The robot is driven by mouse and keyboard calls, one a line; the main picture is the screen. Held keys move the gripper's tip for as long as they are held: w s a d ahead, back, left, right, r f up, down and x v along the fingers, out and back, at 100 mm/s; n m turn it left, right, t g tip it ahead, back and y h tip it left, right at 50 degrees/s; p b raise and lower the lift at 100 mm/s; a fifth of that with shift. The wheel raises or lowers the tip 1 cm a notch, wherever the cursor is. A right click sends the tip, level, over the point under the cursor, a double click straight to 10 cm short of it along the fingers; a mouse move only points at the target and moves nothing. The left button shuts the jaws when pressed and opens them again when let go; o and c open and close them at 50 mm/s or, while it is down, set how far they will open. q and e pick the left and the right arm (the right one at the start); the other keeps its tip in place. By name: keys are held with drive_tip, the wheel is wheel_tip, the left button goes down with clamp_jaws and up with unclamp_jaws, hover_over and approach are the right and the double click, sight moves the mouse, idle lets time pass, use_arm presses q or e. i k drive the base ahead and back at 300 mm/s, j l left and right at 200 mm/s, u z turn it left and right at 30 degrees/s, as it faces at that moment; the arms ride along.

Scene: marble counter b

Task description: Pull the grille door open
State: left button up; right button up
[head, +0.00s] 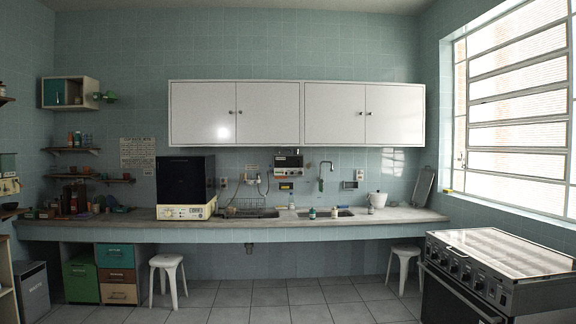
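No door with a plainly visible grille stands out in the head view. A stove (497,262) at the lower right has a dark front door (447,300) with a long light handle bar (460,293) across its top. This door looks shut; its lower part is cut off by the picture edge, and I cannot tell whether it is the grille door. A row of dark knobs (455,267) runs above it. Neither of my grippers is in view.
The tiled floor (285,300) is clear in the middle. White stools stand at the left (167,276) and right (404,262) under the long counter (330,229). A dark-fronted box (185,181) stands on the counter. White cupboards (330,113) hang above, shut. A barred window (515,105) fills the right wall.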

sight(279, 161)
drive_tip(key=i, duration=5)
drive_tip(key=i+l+u, duration=0.1)
drive_tip(key=i, duration=0.35)
drive_tip(key=i+l+u, duration=0.1)
drive_tip(key=i, duration=0.3)
drive_tip(key=i+l+u, duration=0.15)
drive_tip(key=i, duration=0.3)
drive_tip(key=i+l+u, duration=0.1)
drive_tip(key=i, duration=0.3)
drive_tip(key=l, duration=0.1)
